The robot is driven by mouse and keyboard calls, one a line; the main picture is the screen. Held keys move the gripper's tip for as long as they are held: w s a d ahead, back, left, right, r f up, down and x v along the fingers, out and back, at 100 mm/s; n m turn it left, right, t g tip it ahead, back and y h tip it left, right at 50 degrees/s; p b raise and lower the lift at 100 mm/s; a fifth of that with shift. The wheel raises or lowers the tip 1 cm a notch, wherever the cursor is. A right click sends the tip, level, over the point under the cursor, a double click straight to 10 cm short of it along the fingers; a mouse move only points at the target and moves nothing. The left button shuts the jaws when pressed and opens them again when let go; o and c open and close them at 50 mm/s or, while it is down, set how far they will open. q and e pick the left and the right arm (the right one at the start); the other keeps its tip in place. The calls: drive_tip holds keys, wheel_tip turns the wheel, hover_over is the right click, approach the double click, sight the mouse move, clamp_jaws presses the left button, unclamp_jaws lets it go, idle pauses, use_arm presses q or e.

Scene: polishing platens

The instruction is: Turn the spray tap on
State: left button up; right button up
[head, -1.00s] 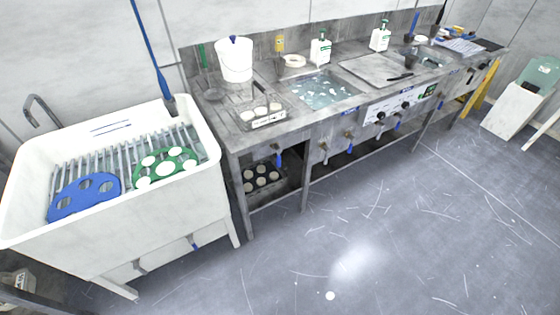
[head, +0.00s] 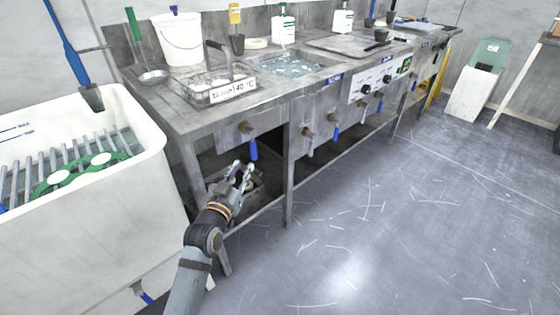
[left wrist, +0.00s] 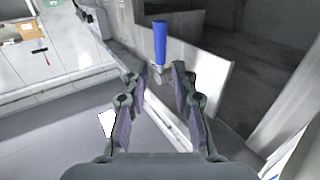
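I cannot tell by label which one is the spray tap. My left gripper (head: 243,174) is just below and in front of the leftmost tap, fingers pointing up and apart, empty. In the left wrist view a blue handle (left wrist: 160,43) stands just beyond the open fingertips (left wrist: 157,80), not between them. My right gripper is not in view.
A white sink (head: 85,225) with a grating and a green platen (head: 80,172) stands at the left. On the bench are a white bucket (head: 180,40), a labelled tray (head: 232,92) and a water basin (head: 290,66). The floor (head: 400,230) in front is clear.

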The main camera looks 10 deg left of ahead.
sight(252, 151)
use_arm(q)
drive_tip(key=w, duration=0.3)
drive_tip(key=w+b, duration=0.1)
drive_tip(key=w, duration=0.2)
drive_tip(key=w+b, duration=0.1)
drive_tip(key=w, duration=0.2)
drive_tip(key=shift+d, duration=0.3)
drive_tip(key=shift+w, duration=0.7)
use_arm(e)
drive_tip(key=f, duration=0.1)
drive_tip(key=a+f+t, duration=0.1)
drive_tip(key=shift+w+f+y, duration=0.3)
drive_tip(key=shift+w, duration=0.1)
use_arm(q)
clamp_jaws()
